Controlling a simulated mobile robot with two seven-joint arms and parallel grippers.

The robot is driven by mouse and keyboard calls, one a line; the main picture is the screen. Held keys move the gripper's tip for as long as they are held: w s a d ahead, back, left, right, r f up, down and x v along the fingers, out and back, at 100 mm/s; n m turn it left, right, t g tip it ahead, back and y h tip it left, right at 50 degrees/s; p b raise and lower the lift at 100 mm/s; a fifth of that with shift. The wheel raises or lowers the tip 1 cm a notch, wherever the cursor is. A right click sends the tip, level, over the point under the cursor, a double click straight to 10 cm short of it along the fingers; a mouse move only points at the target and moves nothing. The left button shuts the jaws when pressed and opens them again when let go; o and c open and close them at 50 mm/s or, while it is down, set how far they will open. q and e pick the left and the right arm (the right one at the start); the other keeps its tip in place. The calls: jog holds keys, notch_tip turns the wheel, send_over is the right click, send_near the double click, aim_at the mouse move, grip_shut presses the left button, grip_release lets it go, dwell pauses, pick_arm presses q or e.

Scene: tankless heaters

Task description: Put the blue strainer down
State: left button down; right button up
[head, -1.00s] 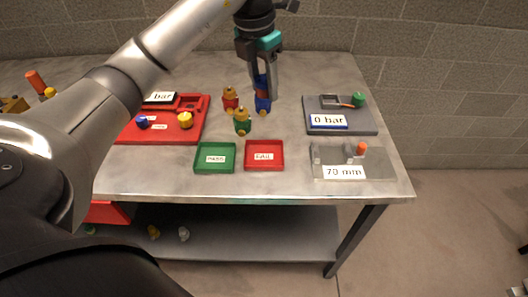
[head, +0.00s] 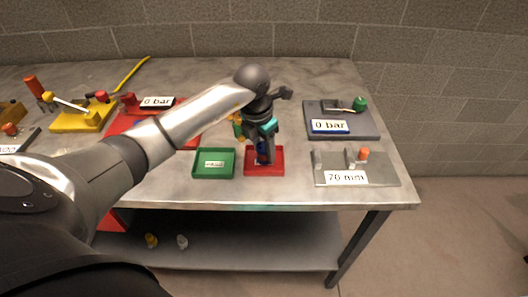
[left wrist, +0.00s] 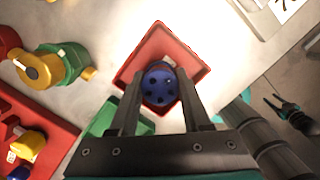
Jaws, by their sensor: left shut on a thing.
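My left gripper (head: 264,153) points down over the red tray (head: 272,172) at the table's front. It is shut on the blue strainer (left wrist: 160,86), whose dark-holed round face shows between the fingers in the left wrist view. The strainer is inside the tray's outline; I cannot tell whether it touches the tray floor. In the head view the fingers hide most of the strainer. A dark gripper with teal parts, seemingly my right one (left wrist: 273,99), shows small at the right of the left wrist view, away from the table; its jaws are unclear.
A green tray (head: 214,163) stands just left of the red one. A green and yellow valve body (left wrist: 62,64) stands close by. A grey 70 mm gauge block (head: 385,174) and a grey 0 bar panel (head: 365,123) are to the right. Bare table lies between them and the red tray.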

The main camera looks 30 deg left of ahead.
aim_at(259, 150)
pick_arm(q)
jog(key=shift+f, duration=0.4)
jog(key=shift+f, duration=0.2)
jog(key=shift+c, duration=1.8)
grip_release()
jog(key=shift+r, duration=0.1)
jog(key=shift+r, duration=0.1)
jog(key=r, duration=0.4)
jog(key=s+r+p, duration=0.1)
jog(key=r, duration=0.7)
jog(key=shift+s+a+p, duration=0.25)
jog(key=shift+s+p, duration=0.05)
jog(key=shift+s, duration=0.05)
